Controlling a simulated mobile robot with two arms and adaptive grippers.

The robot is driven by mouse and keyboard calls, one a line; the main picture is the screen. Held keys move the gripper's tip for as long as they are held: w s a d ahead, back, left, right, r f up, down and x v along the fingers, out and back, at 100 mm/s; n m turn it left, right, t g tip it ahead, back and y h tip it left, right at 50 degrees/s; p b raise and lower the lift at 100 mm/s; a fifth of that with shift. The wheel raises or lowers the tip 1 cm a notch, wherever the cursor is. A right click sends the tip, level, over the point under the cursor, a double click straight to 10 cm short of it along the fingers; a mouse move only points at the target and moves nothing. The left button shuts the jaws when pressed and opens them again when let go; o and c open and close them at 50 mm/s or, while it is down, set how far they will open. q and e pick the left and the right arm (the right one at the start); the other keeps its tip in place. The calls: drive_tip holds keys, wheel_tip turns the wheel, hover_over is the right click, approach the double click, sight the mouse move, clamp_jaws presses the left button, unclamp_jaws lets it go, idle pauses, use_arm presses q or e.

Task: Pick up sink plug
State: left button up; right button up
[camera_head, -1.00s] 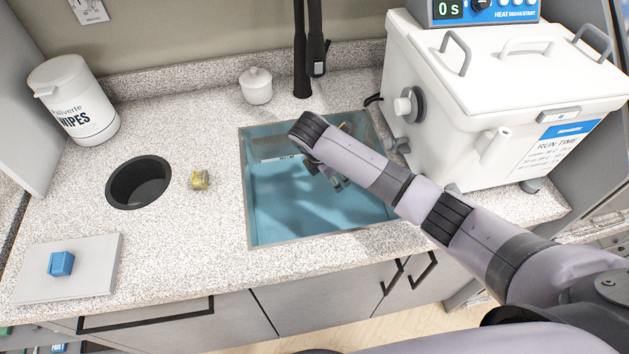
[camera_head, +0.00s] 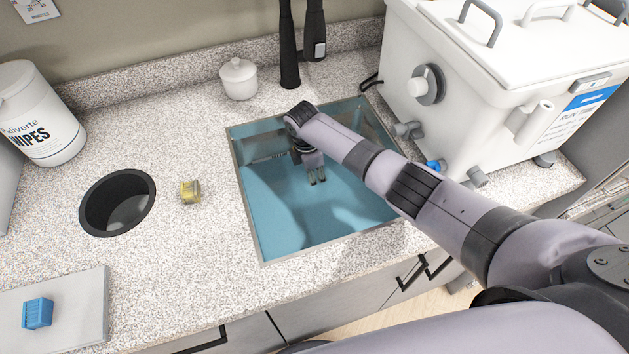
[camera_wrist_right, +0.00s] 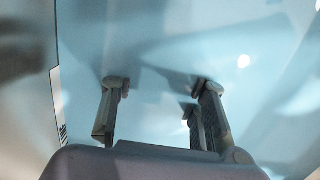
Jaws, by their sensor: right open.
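The sink (camera_head: 247,205) is set in the speckled counter and looks light blue inside. My right gripper (camera_head: 316,181) is inside the sink's outline, near its middle, with the fingers pointing down. In the right wrist view my right gripper (camera_wrist_right: 160,86) is open, with nothing between its fingers and the pale blue sink surface (camera_wrist_right: 150,40) beyond. I cannot make out a sink plug in either view; my right arm covers part of the sink's right side. My left gripper is not in view.
A black tap (camera_head: 290,50) stands behind the sink. A white autoclave (camera_head: 470,110) stands to the right.

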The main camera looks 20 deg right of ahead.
drive_tip(key=shift+c, duration=0.5)
clamp_jaws()
